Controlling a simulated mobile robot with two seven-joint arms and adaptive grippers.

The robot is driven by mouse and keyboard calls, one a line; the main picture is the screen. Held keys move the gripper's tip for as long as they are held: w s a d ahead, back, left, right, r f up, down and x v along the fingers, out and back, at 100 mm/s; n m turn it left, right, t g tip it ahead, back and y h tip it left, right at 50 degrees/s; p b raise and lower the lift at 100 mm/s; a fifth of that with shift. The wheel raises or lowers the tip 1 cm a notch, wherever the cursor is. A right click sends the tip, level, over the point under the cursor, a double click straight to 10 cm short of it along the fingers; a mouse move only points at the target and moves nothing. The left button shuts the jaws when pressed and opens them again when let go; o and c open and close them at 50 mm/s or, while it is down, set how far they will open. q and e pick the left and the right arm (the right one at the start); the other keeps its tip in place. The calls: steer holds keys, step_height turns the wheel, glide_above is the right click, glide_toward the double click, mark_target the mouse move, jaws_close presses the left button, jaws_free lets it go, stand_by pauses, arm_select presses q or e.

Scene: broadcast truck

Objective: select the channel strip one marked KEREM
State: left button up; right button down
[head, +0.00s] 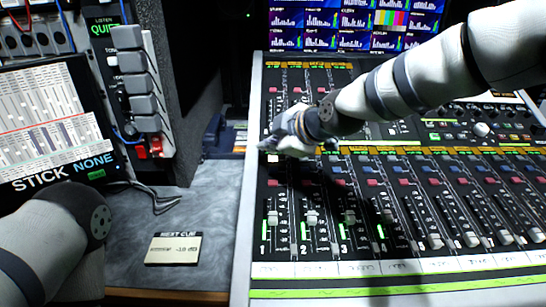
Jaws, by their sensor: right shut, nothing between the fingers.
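The mixing console (247,215) fills the right half of the head view. My right gripper (274,146) is shut and empty at the top of the first strip's lower section. A white-lit button (272,158) shows just below its fingertips; I cannot tell if they touch. My left arm enters at lower left; its gripper is out of view.
A panel (60,120) reading "STICK NONE" and a grey switch box (142,90) stand at left. Screens (350,25) stand behind the console.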

steer(key=shift+r, duration=0.1)
